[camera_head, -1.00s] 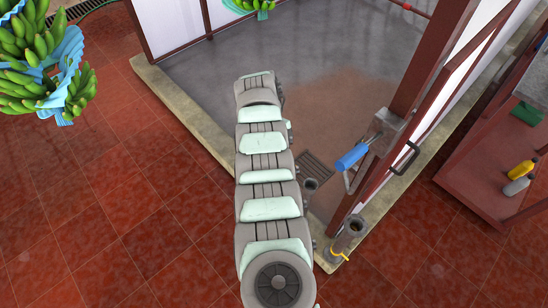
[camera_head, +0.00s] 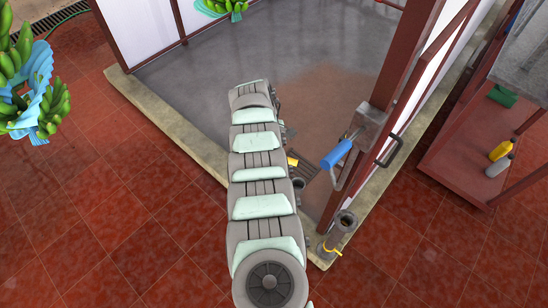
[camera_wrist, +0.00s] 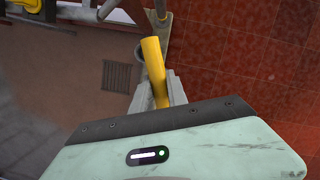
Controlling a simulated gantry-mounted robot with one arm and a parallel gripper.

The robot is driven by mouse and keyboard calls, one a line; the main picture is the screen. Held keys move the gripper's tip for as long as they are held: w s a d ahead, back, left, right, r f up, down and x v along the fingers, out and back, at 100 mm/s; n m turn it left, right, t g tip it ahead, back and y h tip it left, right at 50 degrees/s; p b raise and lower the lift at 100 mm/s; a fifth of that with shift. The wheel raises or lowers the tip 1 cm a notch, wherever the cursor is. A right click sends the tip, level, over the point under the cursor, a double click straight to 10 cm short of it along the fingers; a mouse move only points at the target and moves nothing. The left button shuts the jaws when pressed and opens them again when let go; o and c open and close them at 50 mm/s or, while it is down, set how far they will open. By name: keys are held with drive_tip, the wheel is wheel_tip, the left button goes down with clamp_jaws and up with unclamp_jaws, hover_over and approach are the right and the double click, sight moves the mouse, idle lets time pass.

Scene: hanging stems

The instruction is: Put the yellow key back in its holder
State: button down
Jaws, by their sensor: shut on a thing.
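My gripper (camera_wrist: 158,97) is shut on the yellow key (camera_wrist: 153,62), with a grey finger on each side of it in the wrist view. The key's yellow shaft points up and away from the gripper. In the head view my arm hides most of the gripper; a small yellow piece, likely the key (camera_head: 292,161), shows at the arm's right side. A grey tube with a yellow band (camera_head: 343,225) stands at the post's foot. I cannot tell which tube is the holder.
A blue-handled lever (camera_head: 337,153) and a dark red post (camera_head: 398,75) stand right of my arm. A floor drain (camera_wrist: 117,75) lies below. Banana bunches (camera_head: 48,110) hang at left. A red shelf (camera_head: 465,165) with bottles (camera_head: 500,152) stands at right.

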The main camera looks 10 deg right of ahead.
drive_tip(key=shift+w+d+f, duration=0.1)
drive_tip(key=shift+w+d, duration=0.05)
drive_tip(key=shift+d, duration=0.5)
drive_tip(key=d+f+n+t+b, duration=0.1)
drive_tip(key=d+f+n+b, duration=0.3)
drive_tip(key=f, duration=0.5)
drive_tip(key=d+b, duration=0.2)
drive_tip(key=d, duration=0.1)
drive_tip(key=shift+w+f, duration=0.2)
drive_tip(key=shift+f, duration=0.2)
drive_tip(key=shift+a+b+x, duration=0.2)
drive_tip(key=shift+b+x, duration=0.7)
drive_tip(key=shift+b, duration=0.15)
drive_tip(key=shift+a+b+x, duration=0.2)
drive_tip(key=shift+b+x, duration=0.7)
drive_tip(key=shift+b, duration=0.1)
drive_tip(key=shift+a+b+x, duration=0.15)
drive_tip(key=shift+b+x, duration=0.8)
drive_tip(key=shift+b, duration=0.1)
idle(2.7)
